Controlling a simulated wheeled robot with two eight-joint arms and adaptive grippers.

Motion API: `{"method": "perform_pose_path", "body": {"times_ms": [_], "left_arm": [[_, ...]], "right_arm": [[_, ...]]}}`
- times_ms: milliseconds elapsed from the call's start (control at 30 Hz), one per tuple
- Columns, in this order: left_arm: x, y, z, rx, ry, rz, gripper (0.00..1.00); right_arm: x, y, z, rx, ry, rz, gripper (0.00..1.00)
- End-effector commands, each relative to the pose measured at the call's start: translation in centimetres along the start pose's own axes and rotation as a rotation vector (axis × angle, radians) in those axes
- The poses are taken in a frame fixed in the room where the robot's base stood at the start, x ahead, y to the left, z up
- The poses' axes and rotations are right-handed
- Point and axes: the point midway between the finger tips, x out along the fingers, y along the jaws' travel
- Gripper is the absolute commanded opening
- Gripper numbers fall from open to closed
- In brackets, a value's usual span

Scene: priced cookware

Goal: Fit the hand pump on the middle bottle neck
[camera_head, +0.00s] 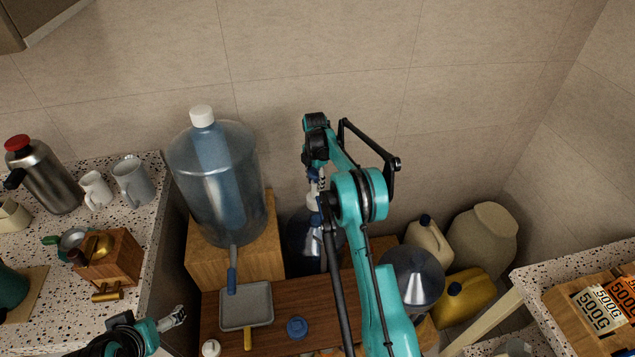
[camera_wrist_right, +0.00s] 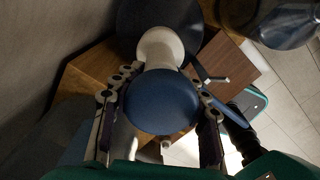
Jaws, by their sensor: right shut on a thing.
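The middle bottle (camera_head: 299,243) is dark and stands behind my right arm, mostly hidden by it. My right gripper (camera_head: 314,188) is above its neck, pointing down. In the right wrist view, the gripper (camera_wrist_right: 163,84) is shut on the hand pump (camera_wrist_right: 164,102), with its round blue top between the fingers. A pale collar (camera_wrist_right: 160,48) shows just beyond the blue top, over the dark bottle. I cannot tell whether the pump is seated on the neck or just above it. My left gripper (camera_head: 173,318) is at the lower left, away from the bottles; its jaw opening is unclear.
A large clear jug (camera_head: 213,185) with a white cap stands on a wooden block (camera_head: 240,262) to the left. Another bottle (camera_head: 412,278) stands to the right. A grey dustpan (camera_head: 246,306) and a blue cap (camera_head: 297,327) lie on the brown board in front.

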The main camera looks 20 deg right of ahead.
Motion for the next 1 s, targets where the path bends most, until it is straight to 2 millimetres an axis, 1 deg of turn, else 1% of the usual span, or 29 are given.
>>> {"method": "perform_pose_path", "body": {"times_ms": [267, 467, 733, 833, 1000], "left_arm": [[0.3, 0.0, 0.2, 0.000, 0.000, 0.000, 0.89], [1.1, 0.0, 0.8, 0.000, 0.000, 0.000, 0.89], [2.3, 0.0, 1.7, 0.000, 0.000, 0.000, 0.89], [2.6, 0.0, 1.9, 0.000, 0.000, 0.000, 0.89], [2.6, 0.0, 1.9, 0.000, 0.000, 0.000, 0.89]], "right_arm": [[0.3, 0.0, 0.0, 0.001, 0.000, 0.000, 0.00], [1.7, 0.0, 0.0, 0.001, 0.000, 0.000, 0.00], [4.1, 0.0, 0.0, 0.001, 0.000, 0.000, 0.00], [4.6, 0.0, 0.0, 0.001, 0.000, 0.000, 0.00], [4.8, 0.0, 0.0, 0.001, 0.000, 0.000, 0.00]]}}
